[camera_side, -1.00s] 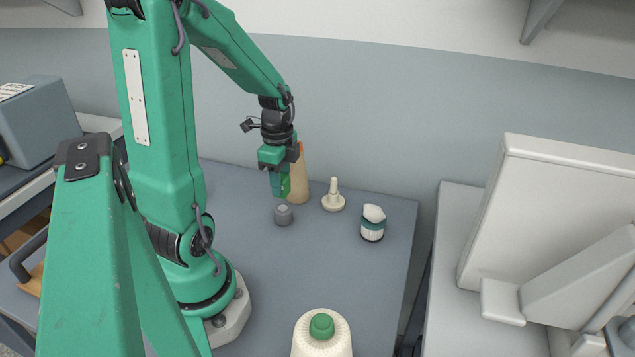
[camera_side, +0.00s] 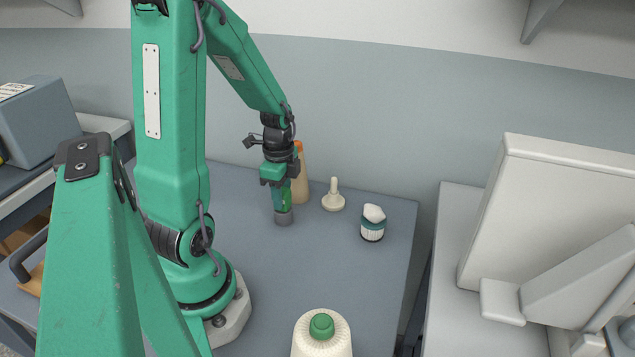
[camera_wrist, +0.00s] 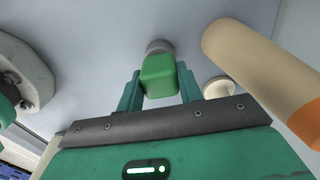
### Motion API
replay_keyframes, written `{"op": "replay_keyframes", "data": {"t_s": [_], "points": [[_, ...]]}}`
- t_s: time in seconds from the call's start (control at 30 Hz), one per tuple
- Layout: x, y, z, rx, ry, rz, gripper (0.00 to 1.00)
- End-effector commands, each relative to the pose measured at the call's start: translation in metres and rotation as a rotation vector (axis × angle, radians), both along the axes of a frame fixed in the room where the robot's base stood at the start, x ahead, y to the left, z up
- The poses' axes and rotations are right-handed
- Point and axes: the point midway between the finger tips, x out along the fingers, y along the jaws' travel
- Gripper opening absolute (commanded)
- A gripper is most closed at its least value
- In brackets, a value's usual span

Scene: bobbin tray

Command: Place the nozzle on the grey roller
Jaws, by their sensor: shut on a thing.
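My gripper (camera_side: 281,196) is shut on a green block-like piece, which I take as the nozzle (camera_side: 287,198). In the wrist view the nozzle (camera_wrist: 160,75) sits between the two teal fingers (camera_wrist: 158,88). The grey roller (camera_side: 284,218) is a short cylinder standing on the table, directly below the nozzle. In the wrist view the roller (camera_wrist: 159,46) shows just beyond the nozzle, partly hidden by it. The nozzle's lower end meets the roller's top in the side view. I cannot tell whether it rests on it.
A tan bottle with an orange cap (camera_side: 300,184) stands close behind my gripper. A cream pegged base (camera_side: 333,199) and a white and teal jar (camera_side: 372,224) stand to the right. A cream, green-topped container (camera_side: 322,337) is in front. The table (camera_side: 300,270) between is clear.

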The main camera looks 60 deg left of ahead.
Motion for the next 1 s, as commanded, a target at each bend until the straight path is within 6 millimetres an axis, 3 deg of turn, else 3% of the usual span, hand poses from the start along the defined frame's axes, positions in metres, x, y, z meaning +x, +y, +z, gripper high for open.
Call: {"op": "replay_keyframes", "data": {"t_s": [0.07, 0.1, 0.2, 0.67, 1.0], "points": [[0.000, 0.000, -0.002, -0.001, 0.001, 0.000, 0.13], [0.000, 0.000, -0.002, -0.001, 0.001, 0.000, 0.44], [0.000, 0.000, -0.002, -0.001, 0.001, 0.000, 0.58], [0.000, 0.000, 0.003, 0.001, -0.001, 0.000, 0.58], [0.001, 0.001, 0.034, 0.003, -0.004, 0.000, 0.58]]}}
